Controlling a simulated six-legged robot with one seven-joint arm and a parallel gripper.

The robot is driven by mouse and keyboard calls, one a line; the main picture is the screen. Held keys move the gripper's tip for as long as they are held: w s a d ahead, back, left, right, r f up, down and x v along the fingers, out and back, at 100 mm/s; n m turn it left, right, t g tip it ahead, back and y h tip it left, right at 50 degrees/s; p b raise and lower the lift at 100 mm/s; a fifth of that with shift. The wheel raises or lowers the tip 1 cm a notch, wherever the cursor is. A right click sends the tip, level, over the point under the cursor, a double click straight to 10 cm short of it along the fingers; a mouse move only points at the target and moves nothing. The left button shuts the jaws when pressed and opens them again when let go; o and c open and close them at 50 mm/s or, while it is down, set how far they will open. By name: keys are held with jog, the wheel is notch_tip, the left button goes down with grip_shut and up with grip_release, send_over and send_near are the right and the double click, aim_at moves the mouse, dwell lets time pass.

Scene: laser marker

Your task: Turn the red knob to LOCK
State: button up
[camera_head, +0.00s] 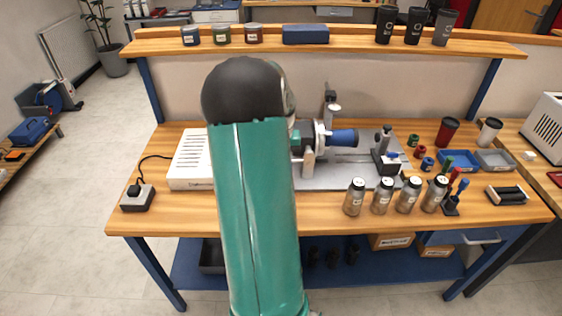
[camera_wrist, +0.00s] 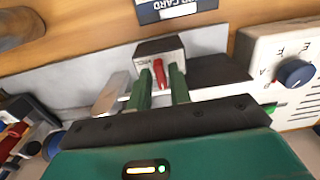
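The red knob (camera_wrist: 161,73) is a narrow upright lever on the pale face of a small dark-topped box (camera_wrist: 158,48), in the upper middle of the wrist view. My gripper (camera_wrist: 160,91) is open, with its two green fingers pointing at the box. One finger is to the left of the knob and one to the right, with a gap between them. The knob shows between the fingertips; I cannot tell whether they reach past it. In the head view my green arm hides the gripper, the red knob and the box.
A white housing with a blue knob (camera_wrist: 295,73) and letters is close on the right in the wrist view. A dark card (camera_wrist: 175,9) lies beyond the box. Several steel bottles (camera_head: 381,197) stand along the bench front, right of my arm. A black-topped switch box (camera_head: 137,198) is at the left.

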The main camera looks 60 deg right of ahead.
notch_tip(320, 180, up, 14)
jog(key=shift+f, duration=0.15)
dwell(0.4)
notch_tip(320, 180, up, 7)
dwell(0.7)
dwell(0.4)
